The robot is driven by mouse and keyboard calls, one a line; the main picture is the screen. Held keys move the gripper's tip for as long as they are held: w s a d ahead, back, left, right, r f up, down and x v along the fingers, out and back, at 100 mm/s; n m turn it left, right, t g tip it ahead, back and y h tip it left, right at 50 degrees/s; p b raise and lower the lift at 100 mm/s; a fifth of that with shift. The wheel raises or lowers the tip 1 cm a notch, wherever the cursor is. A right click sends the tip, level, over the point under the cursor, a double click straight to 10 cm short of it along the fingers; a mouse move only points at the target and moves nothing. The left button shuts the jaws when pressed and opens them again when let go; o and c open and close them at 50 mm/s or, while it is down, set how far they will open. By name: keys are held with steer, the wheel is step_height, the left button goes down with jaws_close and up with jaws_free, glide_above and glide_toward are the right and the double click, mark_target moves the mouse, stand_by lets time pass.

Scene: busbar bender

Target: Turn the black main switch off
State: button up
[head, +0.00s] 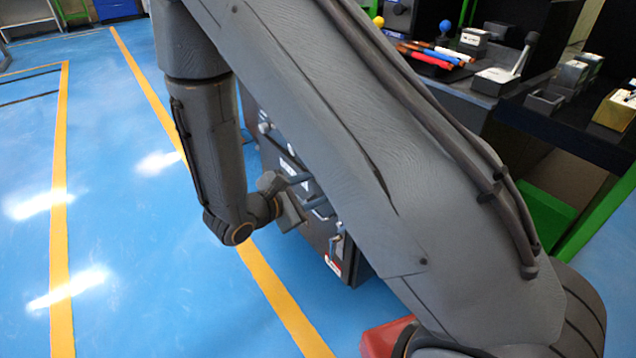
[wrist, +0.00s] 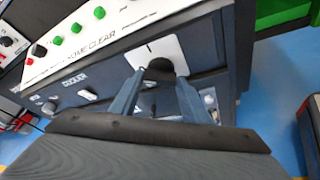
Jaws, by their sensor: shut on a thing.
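The black main switch (wrist: 158,67) is a dark round knob on a white plate (wrist: 172,47) at the right part of the dark cabinet front, seen in the wrist view. My gripper (wrist: 157,82) has one grey finger on each side of the knob and is shut on it. The knob's lower part and its pointer are hidden or too dark to read, so its setting cannot be told. In the head view my gripper (head: 312,194) reaches the front of the dark cabinet (head: 318,238); the switch itself is hidden there.
In the head view a dark bench (head: 560,130) with tools and a lever stands at upper right. Blue floor (head: 110,200) is clear at left.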

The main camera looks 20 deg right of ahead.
steer(key=n+g+p, duration=0.1)
steer(key=p, duration=0.1)
steer(key=n+p, duration=0.1)
steer(key=shift+w+a+r+g+p, duration=0.1)
steer(key=shift+r+g+p, duration=0.1)
steer(key=shift+g+p, duration=0.2)
steer(key=shift+w+f+n+g+h+p, duration=0.15)
steer(key=shift+n+g+h+p, duration=0.15)
steer(key=shift+n+g+p, duration=0.65)
steer(key=shift+n+t, duration=0.25)
steer(key=shift+n, duration=0.1)
steer(key=o, duration=1)
steer(key=shift+o, duration=0.2)
steer(key=shift+a+p, duration=0.1)
steer(key=shift+p, duration=0.2)
steer(key=v, duration=0.7)
steer(key=shift+a+p, duration=0.35)
